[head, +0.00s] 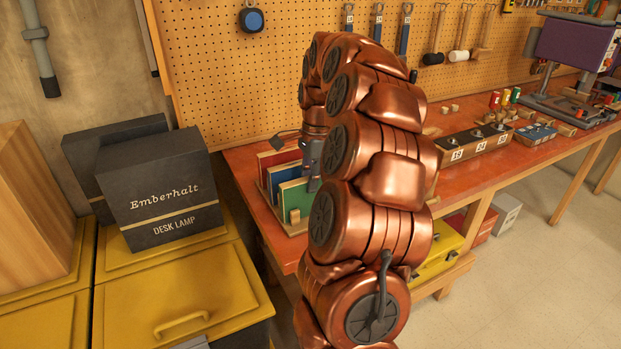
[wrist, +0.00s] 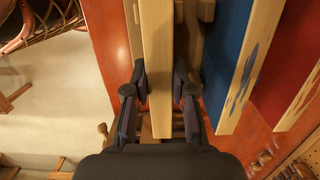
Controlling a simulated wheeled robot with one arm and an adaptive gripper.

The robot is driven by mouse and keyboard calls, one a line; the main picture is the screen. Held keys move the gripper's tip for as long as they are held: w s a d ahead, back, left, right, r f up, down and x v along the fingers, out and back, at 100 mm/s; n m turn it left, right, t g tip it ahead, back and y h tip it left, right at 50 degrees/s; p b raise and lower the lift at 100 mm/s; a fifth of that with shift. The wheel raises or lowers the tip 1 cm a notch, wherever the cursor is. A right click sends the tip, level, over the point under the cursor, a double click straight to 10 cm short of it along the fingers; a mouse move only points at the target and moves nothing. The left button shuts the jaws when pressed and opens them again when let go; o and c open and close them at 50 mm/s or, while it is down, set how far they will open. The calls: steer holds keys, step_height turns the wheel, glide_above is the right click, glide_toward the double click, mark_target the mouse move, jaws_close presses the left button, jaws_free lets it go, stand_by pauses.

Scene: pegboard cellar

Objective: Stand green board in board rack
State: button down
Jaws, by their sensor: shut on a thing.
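The green board (head: 291,198) stands upright at the near end of the wooden board rack (head: 295,217), in line with the other boards. In the wrist view I see the green board's pale wooden edge (wrist: 157,60) between my fingers; its green face is not visible there. My gripper (wrist: 159,82) is shut on this board, and in the head view my gripper (head: 312,178) is at the board's right side, partly hidden by my arm. I cannot tell whether the board's lower edge rests fully in its slot.
A blue board (head: 287,178) and a red board (head: 277,158) stand behind it; the blue board (wrist: 229,55) is close to my right finger. The orange workbench (head: 243,172) also holds a socketed block (head: 470,147). Dark lamp boxes (head: 160,190) stand on yellow bins at left.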

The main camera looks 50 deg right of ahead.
steer(key=c, duration=0.9)
jaws_free()
steer(key=shift+r, duration=0.15)
steer(key=shift+r+p, duration=1.2)
steer(key=shift+r, duration=3.7)
